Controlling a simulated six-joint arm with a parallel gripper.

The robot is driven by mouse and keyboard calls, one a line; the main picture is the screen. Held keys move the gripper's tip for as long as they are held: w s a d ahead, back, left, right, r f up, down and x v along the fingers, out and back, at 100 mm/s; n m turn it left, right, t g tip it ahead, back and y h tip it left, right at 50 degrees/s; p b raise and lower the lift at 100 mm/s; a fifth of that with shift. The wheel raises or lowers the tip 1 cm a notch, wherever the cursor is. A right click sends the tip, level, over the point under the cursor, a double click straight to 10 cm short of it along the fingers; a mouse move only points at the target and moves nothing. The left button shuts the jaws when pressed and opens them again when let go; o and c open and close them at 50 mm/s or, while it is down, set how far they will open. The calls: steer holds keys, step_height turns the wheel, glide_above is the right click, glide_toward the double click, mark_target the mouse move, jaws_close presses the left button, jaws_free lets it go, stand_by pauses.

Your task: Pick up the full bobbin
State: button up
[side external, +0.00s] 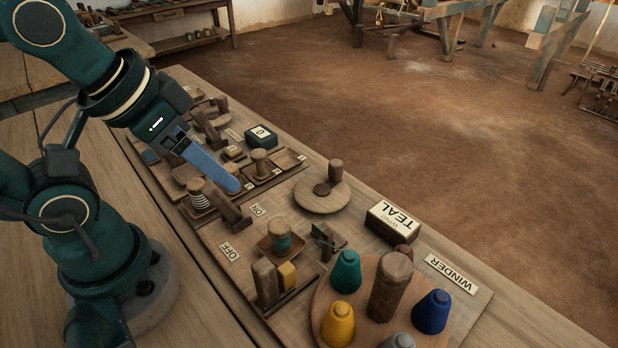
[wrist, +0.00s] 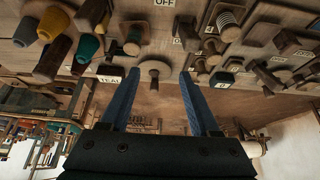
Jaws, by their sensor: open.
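A wooden bobbin with a band of teal thread (side external: 280,240) stands upright in a small square wooden dish (side external: 262,246) near the OFF and ON labels. It also shows in the wrist view as a teal bobbin (wrist: 134,36) near the top, left of centre. I cannot tell for sure how full its winding is. My gripper (side external: 230,182) has long blue fingers, which point down and right above the board, up and left of that dish in the side view. In the wrist view my gripper (wrist: 160,73) is open, with nothing between its fingers.
A round disc with a crank (side external: 322,195) and a TEAL box (side external: 393,222) stand beyond the dish. Coloured cones ring a wooden post (side external: 390,284) on a round base. A striped spool (side external: 198,195) and wooden blocks lie close to the fingers.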

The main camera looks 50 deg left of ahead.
steer(key=shift+o, duration=1.1)
steer(key=m+g, duration=0.2)
steer(key=g, duration=0.3)
glide_above(279, 225)
step_height(279, 225, down, 6)
steer(key=shift+w+r, duration=0.15)
steer(key=shift+r, duration=0.1)
steer(key=shift+f+g, duration=0.3)
steer(key=shift+f, duration=2.5)
